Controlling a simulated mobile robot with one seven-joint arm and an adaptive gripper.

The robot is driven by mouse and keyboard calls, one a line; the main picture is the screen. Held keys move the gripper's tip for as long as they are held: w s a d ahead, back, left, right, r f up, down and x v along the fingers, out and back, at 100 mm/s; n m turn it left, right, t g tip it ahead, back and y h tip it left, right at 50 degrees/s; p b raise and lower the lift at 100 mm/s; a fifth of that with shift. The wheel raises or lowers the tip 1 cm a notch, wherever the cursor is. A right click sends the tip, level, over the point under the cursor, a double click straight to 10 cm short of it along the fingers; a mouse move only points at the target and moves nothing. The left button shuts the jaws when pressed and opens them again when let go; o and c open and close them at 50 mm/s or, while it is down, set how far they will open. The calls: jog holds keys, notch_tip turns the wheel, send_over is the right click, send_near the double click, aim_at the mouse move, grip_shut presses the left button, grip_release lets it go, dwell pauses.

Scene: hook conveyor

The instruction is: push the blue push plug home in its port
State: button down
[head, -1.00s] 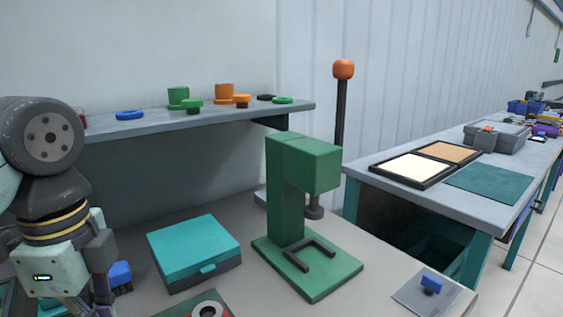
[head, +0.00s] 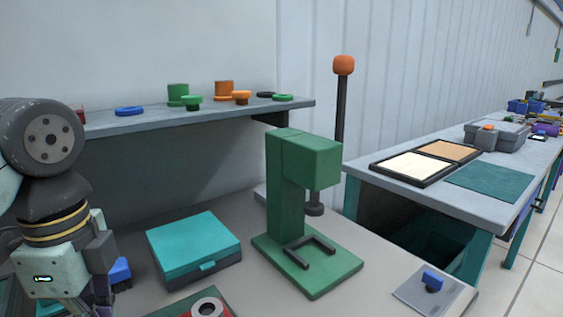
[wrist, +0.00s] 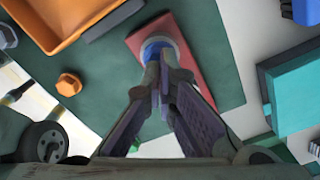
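The blue push plug (wrist: 153,47) shows in the wrist view as a round blue top with a pale rim. It sits at the red port block (wrist: 186,68), which lies on a dark green mat. My gripper (wrist: 161,66) has its fingers together, with the tips over the near side of the blue top and hiding part of it. I cannot tell whether the tips touch it or how deep the plug sits. In the head view my gripper (head: 78,308) is at the lower left, its tips cut off by the frame, and the plug cannot be made out.
A teal box (head: 195,245) stands right of my gripper, with a ringed red block (head: 207,307) in front. A green press-like stand (head: 287,205) is farther right. An orange tray (wrist: 55,20) and an orange knob (wrist: 69,84) lie left of the port block.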

jog(key=shift+f+b, duration=0.7)
jog(key=shift+f, duration=0.2)
jog(key=shift+r, duration=0.15)
jog(key=shift+r+p, duration=2.45)
jog(key=shift+r, duration=1.1)
